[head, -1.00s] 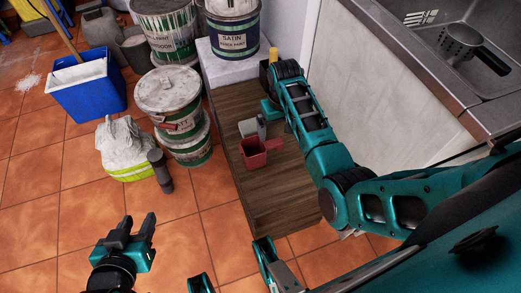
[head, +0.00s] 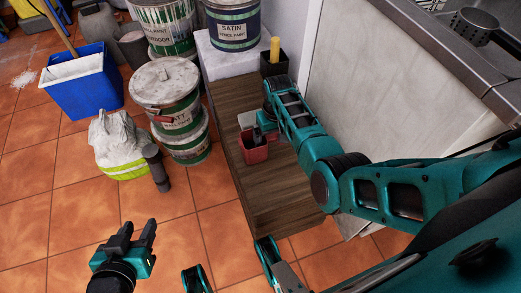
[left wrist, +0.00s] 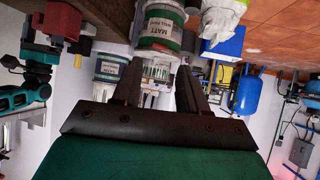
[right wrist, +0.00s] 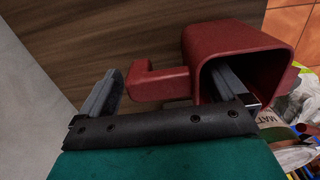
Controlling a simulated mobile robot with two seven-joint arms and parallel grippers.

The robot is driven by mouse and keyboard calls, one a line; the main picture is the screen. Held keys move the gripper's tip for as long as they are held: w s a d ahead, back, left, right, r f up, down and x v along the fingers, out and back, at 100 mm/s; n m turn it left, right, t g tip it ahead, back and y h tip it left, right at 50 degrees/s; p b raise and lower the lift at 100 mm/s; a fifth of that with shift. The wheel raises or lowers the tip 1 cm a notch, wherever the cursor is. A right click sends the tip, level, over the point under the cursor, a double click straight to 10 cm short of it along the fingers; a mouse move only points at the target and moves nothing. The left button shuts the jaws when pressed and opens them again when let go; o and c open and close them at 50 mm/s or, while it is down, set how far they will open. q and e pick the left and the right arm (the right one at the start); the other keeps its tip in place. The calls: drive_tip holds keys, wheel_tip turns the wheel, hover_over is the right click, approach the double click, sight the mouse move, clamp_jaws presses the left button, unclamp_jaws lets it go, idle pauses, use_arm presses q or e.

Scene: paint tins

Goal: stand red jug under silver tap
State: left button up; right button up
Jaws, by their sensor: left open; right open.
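The red jug (head: 255,152) stands on a low wooden bench; it also shows in the left wrist view (left wrist: 62,20). My right gripper (head: 260,138) is open at the jug. In the right wrist view, one finger reaches into the mouth of the jug (right wrist: 235,48) and the other is beyond its handle (right wrist: 150,80), with the side wall and handle between them. My left gripper (head: 137,231) is open and empty above the tiled floor. The silver tap is not in view.
The wooden bench (head: 280,195) has bare room in front of the jug. A black pot (head: 273,66) with a yellow item and a paint tin (head: 234,28) are behind. Stacked tins (head: 166,88) and a blue bucket (head: 82,85) stand left. A steel sink edge (head: 440,42) is upper right.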

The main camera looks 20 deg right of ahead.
wheel_tip(320, 180, down, 2)
drive_tip(key=shift+f+b, duration=0.1)
drive_tip(key=shift+b, duration=0.25)
drive_tip(key=c, duration=1.4)
